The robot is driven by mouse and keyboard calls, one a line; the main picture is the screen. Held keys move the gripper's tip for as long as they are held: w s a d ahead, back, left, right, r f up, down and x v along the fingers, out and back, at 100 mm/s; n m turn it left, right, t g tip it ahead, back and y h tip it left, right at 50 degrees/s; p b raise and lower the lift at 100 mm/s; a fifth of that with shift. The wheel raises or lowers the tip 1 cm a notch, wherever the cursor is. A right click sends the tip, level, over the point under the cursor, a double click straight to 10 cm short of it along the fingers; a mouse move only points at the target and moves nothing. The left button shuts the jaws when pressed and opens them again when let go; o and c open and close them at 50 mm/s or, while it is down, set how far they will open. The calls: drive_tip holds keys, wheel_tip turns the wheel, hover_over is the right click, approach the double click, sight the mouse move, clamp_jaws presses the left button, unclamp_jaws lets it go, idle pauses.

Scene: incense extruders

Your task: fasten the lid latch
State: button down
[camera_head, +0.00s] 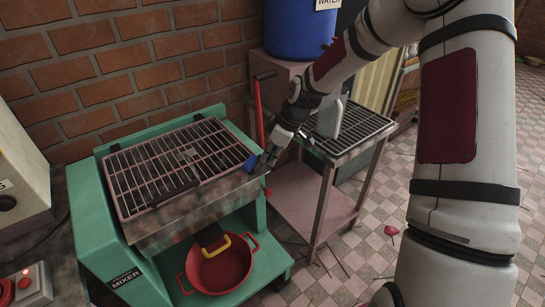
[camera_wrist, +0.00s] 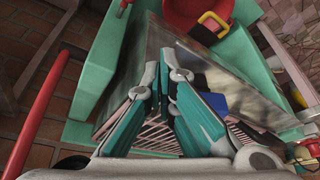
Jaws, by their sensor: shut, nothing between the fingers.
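The green mixer (camera_head: 107,240) stands at the left, with its barred metal lid (camera_head: 150,165) lying down flat over the steel tub (camera_head: 190,215). A small blue piece (camera_head: 250,163), which looks like the latch handle, sits at the lid's right front corner. It also shows in the wrist view (camera_wrist: 213,101), partly behind a finger. My gripper (camera_head: 263,168) is shut and empty, just right of the blue piece. In the wrist view my gripper (camera_wrist: 161,72) points at the steel tub wall. I cannot tell whether it touches the blue piece or whether the latch is fastened.
A red lever (camera_head: 258,112) rises behind my gripper. A red pot (camera_head: 222,268) stands under the tub, below a yellow-edged dark part (camera_head: 215,243). A rack table (camera_head: 345,145) stands to the right, with a blue water barrel (camera_head: 298,30) behind.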

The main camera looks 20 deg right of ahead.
drive_tip(key=shift+w+a+n+g+y, duration=0.15)
drive_tip(key=shift+w+a+n+g, duration=0.1)
drive_tip(key=shift+w+n, duration=0.4)
drive_tip(key=shift+w+a+n+g+y, duration=0.15)
drive_tip(key=shift+w+a+n, duration=0.05)
drive_tip(key=shift+w+n, duration=0.45)
drive_tip(key=shift+w+a, duration=0.1)
